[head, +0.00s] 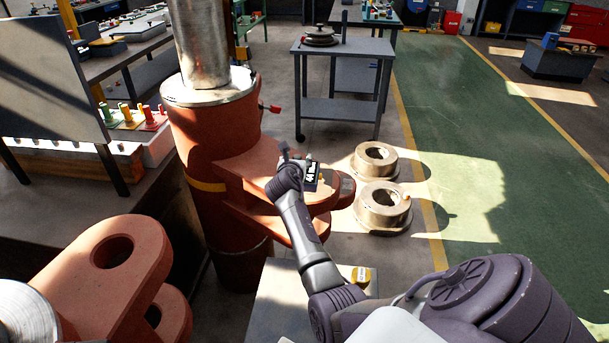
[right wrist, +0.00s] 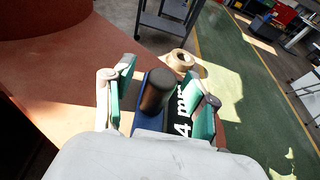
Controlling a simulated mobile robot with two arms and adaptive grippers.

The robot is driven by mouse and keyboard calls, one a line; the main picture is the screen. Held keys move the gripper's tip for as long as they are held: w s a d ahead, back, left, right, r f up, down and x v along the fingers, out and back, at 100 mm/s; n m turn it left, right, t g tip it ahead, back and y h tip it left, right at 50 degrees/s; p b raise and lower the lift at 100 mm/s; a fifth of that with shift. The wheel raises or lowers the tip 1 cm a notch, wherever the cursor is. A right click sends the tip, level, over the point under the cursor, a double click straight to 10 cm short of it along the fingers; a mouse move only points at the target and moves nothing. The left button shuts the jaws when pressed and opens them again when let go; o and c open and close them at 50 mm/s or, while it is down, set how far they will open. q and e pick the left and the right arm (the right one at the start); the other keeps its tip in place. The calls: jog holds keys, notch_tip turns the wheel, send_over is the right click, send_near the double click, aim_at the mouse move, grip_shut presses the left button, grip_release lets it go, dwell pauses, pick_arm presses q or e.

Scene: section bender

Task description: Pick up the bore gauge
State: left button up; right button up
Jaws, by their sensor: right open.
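What looks to be the bore gauge is a blue piece with a dark cylinder (right wrist: 156,92) and a black face with white lettering, partly readable as "4 m". It lies on the orange-red flange of the machine (right wrist: 60,95). In the head view it shows as a small dark block (head: 311,176) with white marks, partly hidden by my right gripper (head: 292,166). In the right wrist view my right gripper is open, with its green-padded fingers on either side of the gauge. Whether the pads touch it I cannot tell. My left gripper is not in view.
Two round metal rollers (head: 383,207) stand on the floor beyond the flange. A grey cart (head: 343,50) stands behind them. The thick red column (head: 215,130) rises left of my right arm. Another red bracket (head: 100,262) is at lower left. The green floor at right is mostly clear.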

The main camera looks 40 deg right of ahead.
grip_shut()
jog(key=shift+r, duration=0.1)
dwell(0.4)
